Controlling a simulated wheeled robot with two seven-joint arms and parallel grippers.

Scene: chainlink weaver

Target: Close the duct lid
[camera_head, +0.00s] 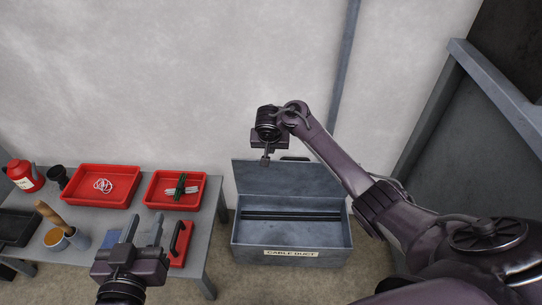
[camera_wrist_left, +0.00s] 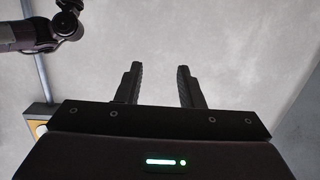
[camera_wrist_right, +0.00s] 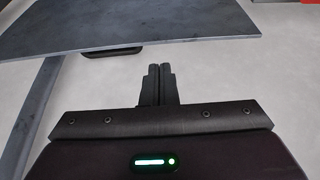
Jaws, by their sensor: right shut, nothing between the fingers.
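The cable duct (camera_head: 290,253) is a grey metal box on the floor with a "CABLE DUCT" label on its front. Its lid (camera_head: 265,180) stands up open at the back edge, and dark bars (camera_head: 290,215) lie inside. A dark handle (camera_head: 295,158) shows at the lid's top edge. My right gripper (camera_head: 265,162) is shut and empty, close to the lid's upper edge in the head view. The right wrist view shows the lid (camera_wrist_right: 130,30) and handle (camera_wrist_right: 112,51) beyond the fingers, with no clear contact. My left gripper (camera_head: 144,230) is open and empty above the table's front.
A wall stands behind the duct. A grey metal frame (camera_head: 430,120) stands at right.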

